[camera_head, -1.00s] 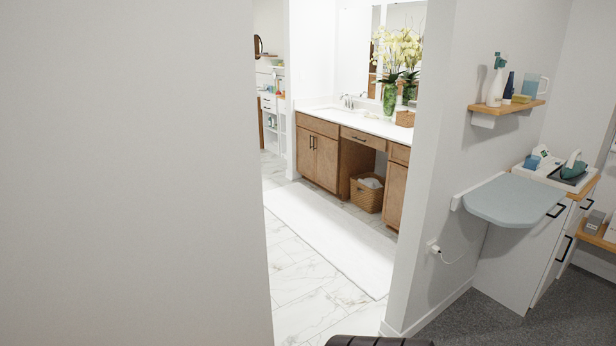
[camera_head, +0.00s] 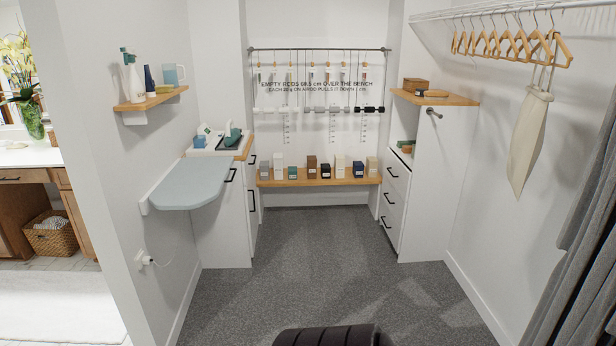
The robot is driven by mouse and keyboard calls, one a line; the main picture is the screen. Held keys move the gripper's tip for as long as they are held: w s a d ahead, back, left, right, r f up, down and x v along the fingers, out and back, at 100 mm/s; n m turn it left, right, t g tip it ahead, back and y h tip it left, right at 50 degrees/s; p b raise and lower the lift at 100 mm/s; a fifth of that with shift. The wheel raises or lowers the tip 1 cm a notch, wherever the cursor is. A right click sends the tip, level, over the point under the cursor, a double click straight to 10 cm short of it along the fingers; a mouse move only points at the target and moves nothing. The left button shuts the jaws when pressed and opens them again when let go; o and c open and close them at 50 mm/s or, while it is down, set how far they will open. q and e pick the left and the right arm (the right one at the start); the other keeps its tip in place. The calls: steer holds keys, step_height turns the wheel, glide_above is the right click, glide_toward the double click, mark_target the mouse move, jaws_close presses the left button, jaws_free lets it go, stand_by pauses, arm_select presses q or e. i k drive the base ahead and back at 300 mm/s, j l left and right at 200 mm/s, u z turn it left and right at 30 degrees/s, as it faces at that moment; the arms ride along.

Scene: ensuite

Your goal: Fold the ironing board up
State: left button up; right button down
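The ironing board (camera_head: 190,184) is a pale blue-grey board with a rounded front end. It is down, standing out level from the left wall, with a white strip along the wall behind it. Its far end reaches the white cabinet beyond. Neither of my grippers is in view. Only a dark ribbed part of mine shows at the bottom edge.
A wooden shelf (camera_head: 152,98) with bottles hangs above the board. A tray with an iron (camera_head: 218,138) stands on the cabinet behind it. A plug with a cord (camera_head: 142,259) sits below. Hangers (camera_head: 512,45) hang at right. The grey carpet (camera_head: 320,250) is clear.

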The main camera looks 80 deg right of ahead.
mark_target(194, 184)
steer(key=z, duration=2)
steer(key=i+l+u, duration=0.1)
steer(key=i, duration=0.45)
steer(key=i+l+u, duration=0.1)
steer(key=i, duration=0.4)
steer(key=i+l, duration=0.3)
steer(key=i, duration=0.25)
steer(key=i+l+u, duration=0.15)
steer(key=i, duration=0.35)
